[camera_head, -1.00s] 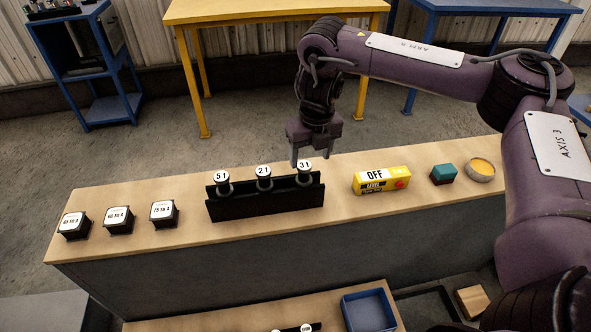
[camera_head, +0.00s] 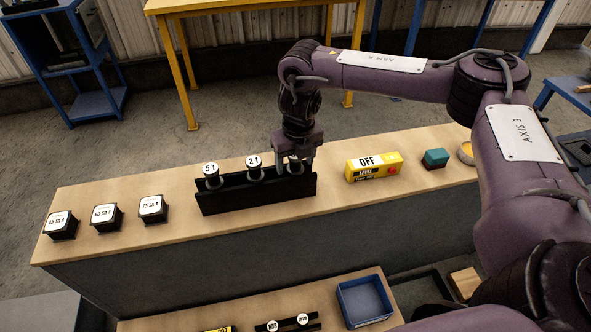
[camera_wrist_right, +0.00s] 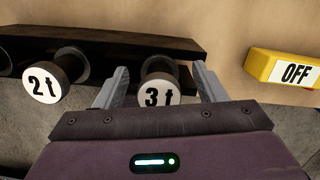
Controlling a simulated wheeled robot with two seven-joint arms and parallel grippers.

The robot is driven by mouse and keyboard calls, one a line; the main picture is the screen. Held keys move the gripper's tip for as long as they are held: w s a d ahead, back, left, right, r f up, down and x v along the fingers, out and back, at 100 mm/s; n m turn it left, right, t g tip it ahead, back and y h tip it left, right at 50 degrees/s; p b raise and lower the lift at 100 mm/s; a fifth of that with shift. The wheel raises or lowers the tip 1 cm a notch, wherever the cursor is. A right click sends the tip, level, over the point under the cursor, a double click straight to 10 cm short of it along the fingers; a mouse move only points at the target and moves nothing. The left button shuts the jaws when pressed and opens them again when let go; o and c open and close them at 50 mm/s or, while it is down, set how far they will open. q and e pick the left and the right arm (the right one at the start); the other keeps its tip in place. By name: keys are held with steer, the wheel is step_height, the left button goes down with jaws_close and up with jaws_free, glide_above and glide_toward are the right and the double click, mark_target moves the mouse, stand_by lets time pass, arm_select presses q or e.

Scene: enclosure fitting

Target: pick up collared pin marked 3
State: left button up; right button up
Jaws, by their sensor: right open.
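The collared pin marked 3 (camera_wrist_right: 160,84) stands in the right end of a black rack (camera_head: 245,195), its white round face reading "3 t" in the right wrist view. My right gripper (camera_head: 295,166) is over that end of the rack. Its two fingers (camera_wrist_right: 160,88) are open, one on each side of the pin, apart from it as far as I can see. In the head view the gripper hides most of this pin. The pins marked 2 (camera_head: 254,162) and 5 (camera_head: 210,170) stand in the same rack to the left. My left gripper is not in view.
A yellow box marked OFF (camera_head: 374,166) lies right of the rack, then a teal block (camera_head: 435,158) and a round dish (camera_head: 466,152). Several black labelled blocks (camera_head: 106,216) stand left. A blue tray (camera_head: 364,300) is on the lower front surface.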

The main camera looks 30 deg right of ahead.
jaws_close()
steer(key=shift+w, duration=0.1)
steer(key=shift+r, duration=0.15)
